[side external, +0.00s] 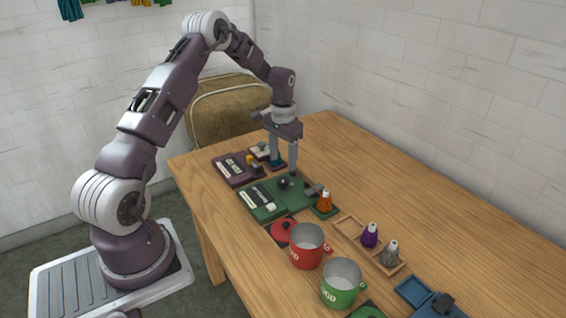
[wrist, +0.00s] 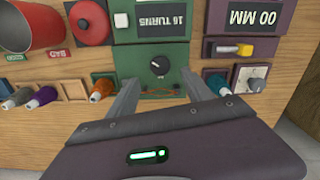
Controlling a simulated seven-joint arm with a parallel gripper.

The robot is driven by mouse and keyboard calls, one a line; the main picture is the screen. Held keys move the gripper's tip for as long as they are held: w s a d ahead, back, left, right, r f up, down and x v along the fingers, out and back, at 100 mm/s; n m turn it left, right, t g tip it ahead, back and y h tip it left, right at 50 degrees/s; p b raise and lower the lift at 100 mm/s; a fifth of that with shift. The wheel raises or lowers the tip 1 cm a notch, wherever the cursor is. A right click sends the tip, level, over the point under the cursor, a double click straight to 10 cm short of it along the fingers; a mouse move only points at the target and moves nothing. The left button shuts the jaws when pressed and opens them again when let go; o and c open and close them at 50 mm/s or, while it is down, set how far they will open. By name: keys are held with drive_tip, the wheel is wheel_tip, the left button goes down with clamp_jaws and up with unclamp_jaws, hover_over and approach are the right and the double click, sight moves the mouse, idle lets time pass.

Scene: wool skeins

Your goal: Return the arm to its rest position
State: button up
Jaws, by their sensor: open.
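My gripper (side external: 284,170) is over the table near the green box, its fingers pointing down. In the wrist view my gripper (wrist: 160,90) has its fingers wide apart with nothing held between them. The green box (side external: 291,190) has a dark knob (side external: 284,183) and a display reading 16 TURNS (wrist: 164,21). The knob (wrist: 159,65) also shows in the wrist view, just beyond the fingers. The purple box (side external: 233,171) reads 00 MM and stands beside the green one.
The wooden table (side external: 440,220) bears a red pot (side external: 307,247), a green pot (side external: 343,284), a red lid (side external: 284,231) and small orange (side external: 325,202), purple (side external: 369,236) and grey (side external: 390,254) skeins. A teal skein (wrist: 216,84) is beside one finger. The table's far right is clear.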

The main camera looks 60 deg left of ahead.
drive_tip(key=s+d+r+t, duration=0.1)
drive_tip(key=s+d+r, duration=0.2)
drive_tip(key=d+r, duration=0.3)
drive_tip(key=s+d+r+m+t+y, duration=0.1)
drive_tip(key=s+d+r, duration=0.25)
drive_tip(key=r, duration=0.55)
drive_tip(key=s+d+r+t, duration=0.1)
drive_tip(key=s+d+r, duration=0.2)
drive_tip(key=d+r, duration=0.35)
drive_tip(key=s+d+r+t, duration=0.1)
drive_tip(key=s+d, duration=0.2)
drive_tip(key=s, duration=0.3)
drive_tip(key=s+d, duration=0.3)
drive_tip(key=s, duration=0.4)
drive_tip(key=s+d+r+m+t+h, duration=0.1)
drive_tip(key=s+d, duration=0.2)
drive_tip(key=s, duration=0.3)
drive_tip(key=shift+s+r+t, duration=0.2)
drive_tip(key=shift+r+t, duration=0.1)
drive_tip(key=shift+r, duration=0.05)
